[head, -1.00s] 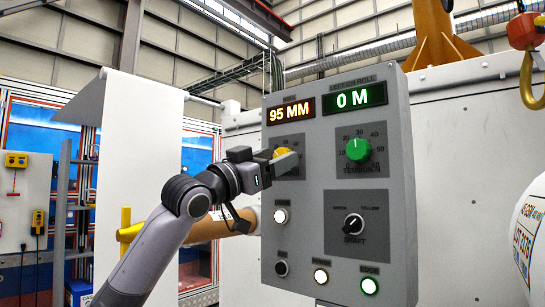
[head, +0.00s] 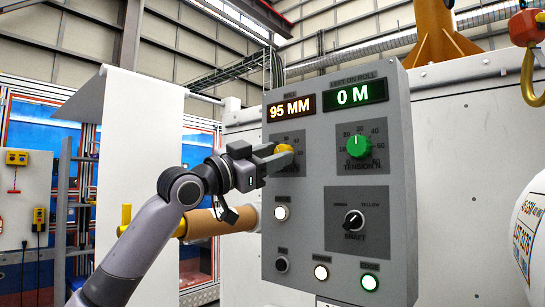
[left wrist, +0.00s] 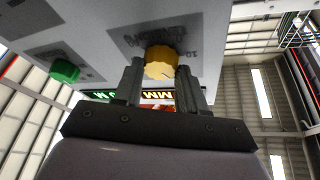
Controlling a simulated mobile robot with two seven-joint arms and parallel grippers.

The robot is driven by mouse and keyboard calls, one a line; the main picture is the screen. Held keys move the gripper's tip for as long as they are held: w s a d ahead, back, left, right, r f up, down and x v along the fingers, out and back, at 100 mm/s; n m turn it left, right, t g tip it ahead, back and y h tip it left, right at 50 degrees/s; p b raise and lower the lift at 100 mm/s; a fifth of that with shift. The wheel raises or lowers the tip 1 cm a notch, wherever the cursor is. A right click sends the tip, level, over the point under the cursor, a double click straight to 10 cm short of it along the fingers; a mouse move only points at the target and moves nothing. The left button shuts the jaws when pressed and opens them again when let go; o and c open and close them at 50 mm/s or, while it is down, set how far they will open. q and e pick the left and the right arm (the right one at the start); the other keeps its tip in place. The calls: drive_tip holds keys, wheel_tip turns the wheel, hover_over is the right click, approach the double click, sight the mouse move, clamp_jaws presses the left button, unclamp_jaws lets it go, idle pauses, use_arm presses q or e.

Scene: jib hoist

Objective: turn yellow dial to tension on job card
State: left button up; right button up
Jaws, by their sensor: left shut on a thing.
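The yellow dial (head: 284,150) is on the upper left of the grey control panel (head: 308,220), partly hidden by my gripper in the head view. My left gripper (head: 280,160) is at the dial, its fingers on either side of it. In the left wrist view the dial (left wrist: 159,62) sits between the two fingertips of the gripper (left wrist: 160,75), shut on it. The dial's label and part of its scale are hidden in the head view. My right gripper is in neither view. No job card can be made out.
A green dial (head: 358,146) sits right of the yellow one. Displays above read 95 MM (head: 291,107) and 0 M (head: 355,94). Below are a black selector (head: 354,220) and several buttons. A brown roll (head: 212,223) is behind my arm. A yellow hook (head: 530,75) hangs at right.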

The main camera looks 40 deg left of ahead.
use_arm(q)
drive_tip(key=m+g+h, duration=0.1)
drive_tip(key=m, duration=0.2)
drive_tip(key=m+g, duration=0.1)
drive_tip(key=m, duration=0.3)
drive_tip(key=shift+a+r+h, duration=0.1)
drive_tip(key=shift+a+h, duration=0.05)
drive_tip(key=shift+h, duration=0.25)
drive_tip(key=shift+m+g, duration=0.3)
drive_tip(key=shift+g, duration=0.1)
drive_tip(key=o, duration=1.1)
drive_tip(key=shift+c, duration=0.2)
drive_tip(key=b+v, duration=0.2)
drive_tip(key=v, duration=0.5)
drive_tip(key=shift+b, duration=0.3)
